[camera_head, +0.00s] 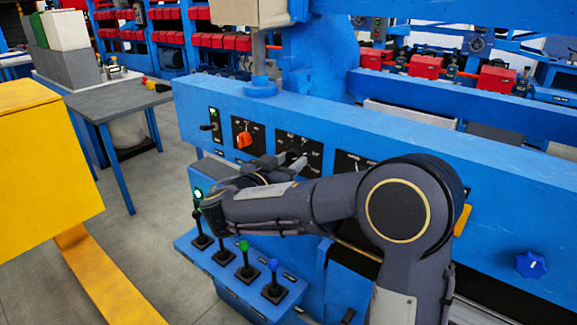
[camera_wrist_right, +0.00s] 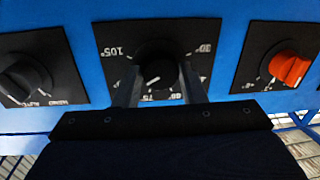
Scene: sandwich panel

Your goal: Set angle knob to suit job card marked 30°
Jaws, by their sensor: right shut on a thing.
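The angle knob (camera_wrist_right: 156,62) is a black round knob on a black dial plate with white degree marks. In the right wrist view, which looks turned over, 105° reads at upper left, 30° at upper right, and 75 and 60 at the bottom. A white pointer line on the knob slants toward the lower left, near the 75 mark. My right gripper (camera_wrist_right: 159,80) is shut on the knob, one finger on each side. In the head view my right gripper (camera_head: 290,160) reaches the blue panel and partly covers the dial. No job card can be made out.
An orange knob (camera_head: 243,140) sits beside the angle dial, and another black knob (camera_wrist_right: 25,78) on its other side. Several coloured-top levers (camera_head: 245,262) stand below my right forearm. A yellow box (camera_head: 45,150) is at the left. A blue star knob (camera_head: 530,264) is at right.

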